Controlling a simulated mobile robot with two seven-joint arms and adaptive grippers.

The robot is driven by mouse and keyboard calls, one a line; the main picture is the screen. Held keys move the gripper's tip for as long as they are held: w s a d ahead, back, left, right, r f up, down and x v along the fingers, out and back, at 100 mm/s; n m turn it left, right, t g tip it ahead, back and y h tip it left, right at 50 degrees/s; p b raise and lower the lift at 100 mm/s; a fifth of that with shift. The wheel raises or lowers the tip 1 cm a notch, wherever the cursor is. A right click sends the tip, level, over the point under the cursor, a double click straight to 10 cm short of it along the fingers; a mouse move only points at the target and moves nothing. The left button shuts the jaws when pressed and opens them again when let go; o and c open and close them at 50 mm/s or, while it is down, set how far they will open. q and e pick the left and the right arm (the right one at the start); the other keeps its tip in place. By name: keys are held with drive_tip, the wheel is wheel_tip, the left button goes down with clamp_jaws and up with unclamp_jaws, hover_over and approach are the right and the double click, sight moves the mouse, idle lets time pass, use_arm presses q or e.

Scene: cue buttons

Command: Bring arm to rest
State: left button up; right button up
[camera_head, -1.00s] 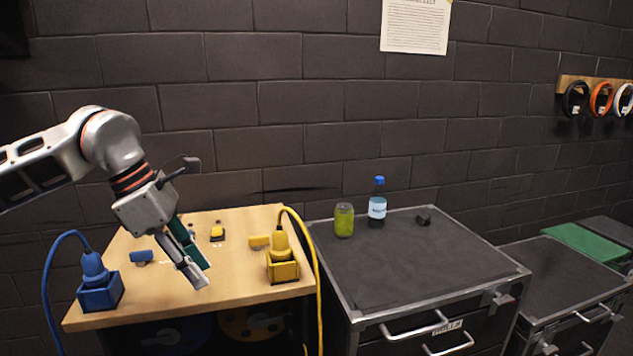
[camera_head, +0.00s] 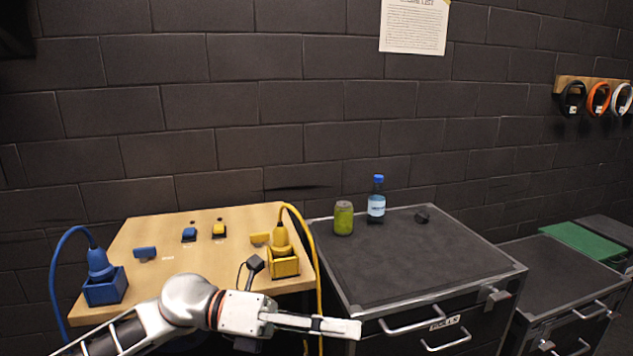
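My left arm reaches in low from the bottom left. My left gripper (camera_head: 340,327) points right, in front of the wooden table's (camera_head: 150,270) front edge and the dark cabinet. Its fingers are seen nearly edge-on and overlap, so I cannot tell whether they are open or shut. No held object shows. A blue button (camera_head: 189,234) and a yellow button (camera_head: 219,231) sit at the back of the table, apart from the gripper. My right gripper is not in view.
A blue plug and socket block (camera_head: 105,288) stand on the table's left, a yellow block (camera_head: 285,264) on its right, both with cables. A green can (camera_head: 343,218) and blue-capped bottle (camera_head: 376,202) stand on the dark cabinet (camera_head: 410,255). The cabinet top's middle is clear.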

use_arm(q)
drive_tip(key=w+a+f+n+t+y, duration=0.4)
drive_tip(key=f+n+t, duration=0.5)
drive_tip(key=n, duration=0.6)
drive_tip(key=w+a+f+n+t+y, duration=0.1)
drive_tip(key=w+a+f+n+t, duration=0.2)
drive_tip(key=a+f+n+t, duration=0.65)
drive_tip(key=s+a+f+n+g+y, duration=0.2)
drive_tip(key=s+a+f+n+y, duration=0.2)
drive_tip(key=s+f+n, duration=0.4)
drive_tip(key=s+a+f+n+g+y, duration=0.3)
drive_tip(key=s+f+n, duration=0.6)
drive_tip(key=f, duration=0.6)
drive_tip(key=a+y, duration=0.2)
drive_tip(key=a, duration=0.1)
drive_tip(key=shift+f+y, duration=0.3)
